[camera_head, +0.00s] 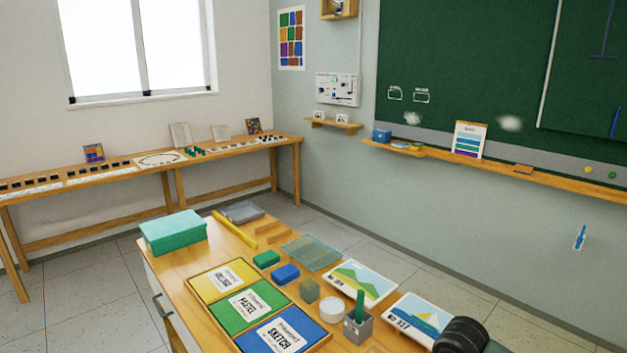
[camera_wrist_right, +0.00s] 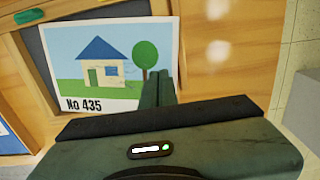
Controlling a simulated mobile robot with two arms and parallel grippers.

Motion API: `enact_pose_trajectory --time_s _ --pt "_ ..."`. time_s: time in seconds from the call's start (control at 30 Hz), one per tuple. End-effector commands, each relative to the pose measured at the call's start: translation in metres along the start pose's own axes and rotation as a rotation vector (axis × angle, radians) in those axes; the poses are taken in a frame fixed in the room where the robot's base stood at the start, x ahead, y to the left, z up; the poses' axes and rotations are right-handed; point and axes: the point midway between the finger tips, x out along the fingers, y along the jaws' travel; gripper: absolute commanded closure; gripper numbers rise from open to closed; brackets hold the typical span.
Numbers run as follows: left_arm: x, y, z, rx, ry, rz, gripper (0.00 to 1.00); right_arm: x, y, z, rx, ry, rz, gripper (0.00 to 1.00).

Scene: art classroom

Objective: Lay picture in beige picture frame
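In the right wrist view, a picture (camera_wrist_right: 105,65) shows a house with a blue roof and a tree, marked "No 435". Its lower right part runs behind the fingers of my right gripper (camera_wrist_right: 159,88), which are close together and look shut on it. The picture overlaps a beige wooden frame (camera_wrist_right: 30,75) with a dark inside, bare along the left and top. The picture sits askew and reaches over the frame's right side. I cannot tell whether it touches the frame. In the head view, neither this picture nor the frame shows. My left gripper is out of view.
On the table stand a teal box (camera_head: 172,232), a three-part tray (camera_head: 215,325) with yellow, green and blue pads, and a grey pen cup (camera_head: 358,326). A mountain picture (camera_head: 358,284) and a sailboat picture (camera_head: 418,318) lie along its right side.

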Motion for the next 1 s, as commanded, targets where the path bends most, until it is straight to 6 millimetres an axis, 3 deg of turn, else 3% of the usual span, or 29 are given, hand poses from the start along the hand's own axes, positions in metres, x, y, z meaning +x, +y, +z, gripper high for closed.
enact_pose_trajectory --time_s 1.0 --pt "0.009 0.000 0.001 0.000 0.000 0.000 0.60 0.012 0.000 0.000 0.000 0.000 -0.001 1.00"
